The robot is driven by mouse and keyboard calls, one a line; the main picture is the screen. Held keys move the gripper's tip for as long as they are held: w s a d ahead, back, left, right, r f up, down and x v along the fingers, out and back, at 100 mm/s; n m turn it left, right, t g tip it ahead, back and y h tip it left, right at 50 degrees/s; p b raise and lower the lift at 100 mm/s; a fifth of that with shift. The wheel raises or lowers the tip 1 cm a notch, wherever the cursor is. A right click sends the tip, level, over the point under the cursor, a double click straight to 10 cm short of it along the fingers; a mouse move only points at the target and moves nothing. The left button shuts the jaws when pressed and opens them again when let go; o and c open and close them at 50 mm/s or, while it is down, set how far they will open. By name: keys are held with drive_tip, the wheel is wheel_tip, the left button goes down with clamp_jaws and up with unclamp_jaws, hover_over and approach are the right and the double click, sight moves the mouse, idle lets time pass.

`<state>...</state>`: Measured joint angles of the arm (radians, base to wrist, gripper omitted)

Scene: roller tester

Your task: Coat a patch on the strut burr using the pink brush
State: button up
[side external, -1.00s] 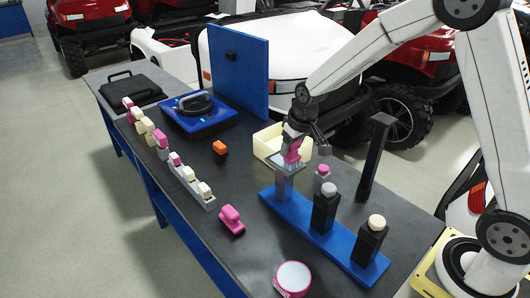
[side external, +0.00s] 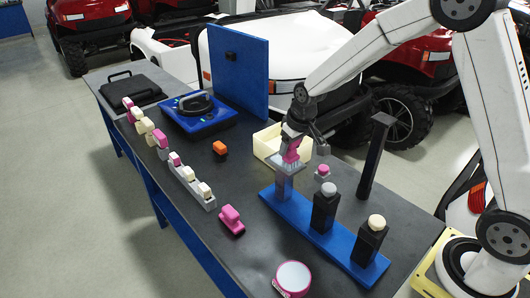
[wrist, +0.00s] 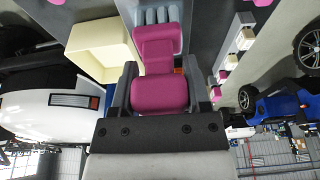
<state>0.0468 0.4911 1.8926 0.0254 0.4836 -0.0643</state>
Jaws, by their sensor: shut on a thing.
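My gripper (side external: 294,140) is shut on the pink brush (side external: 291,153). In the wrist view the pink brush (wrist: 160,92) sits between the two dark fingers, with its grey bristles (wrist: 156,17) pointing away from the gripper. In the side view the brush is upright, low over the flat top of a grey post (side external: 284,183) at the far end of the blue base (side external: 340,250). The bristle tips are at or very near that top; I cannot tell if they touch. No burr can be made out, and the brush hides part of the top.
Black posts with a grey cap (side external: 328,188) and a cream cap (side external: 377,222) stand on the blue base. A tall dark post (side external: 375,155) rises behind. A cream bin (side external: 267,143) lies beyond my gripper. A pink-rimmed disc (side external: 292,278) and a pink block (side external: 231,219) lie nearer.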

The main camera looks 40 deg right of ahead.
drive_tip(key=shift+w+f, duration=0.1)
drive_tip(key=shift+f, duration=0.05)
drive_tip(key=shift+w, duration=0.65)
drive_tip(key=shift+r, duration=0.2)
wheel_tip(320, 180, up, 6)
idle(0.9)
idle(0.5)
